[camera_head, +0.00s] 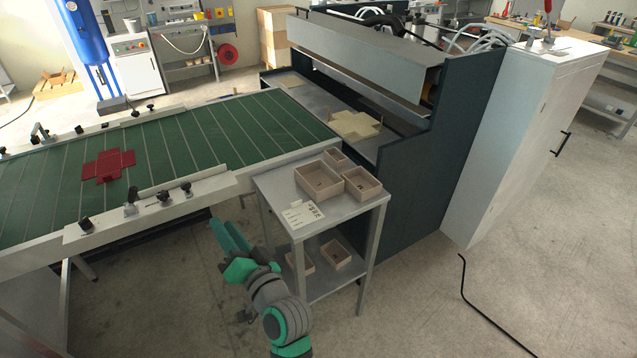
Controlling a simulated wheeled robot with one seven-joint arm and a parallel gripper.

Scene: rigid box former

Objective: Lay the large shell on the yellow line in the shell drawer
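Three open tan boxes without lids stand on top of a small grey metal table. The largest one (318,181) is at the left, a middle-sized one (362,183) is at the right, and the smallest (336,158) is behind them. Two more open boxes sit on the lower shelf, one (336,255) in plain view and one (300,262) partly hidden. My gripper (229,236), green and grey, is left of the table, apart from the boxes. I cannot tell whether its fingers are open. I see no drawer with a yellow line.
The small table (270,185) carries a white label card (302,214). A green conveyor (200,140) with a red cross-shaped blank (109,165) is at the left. A dark machine (440,150) holds a cream blank (355,125). A white cabinet (520,130) stands right; a black cable (478,318) crosses open floor.

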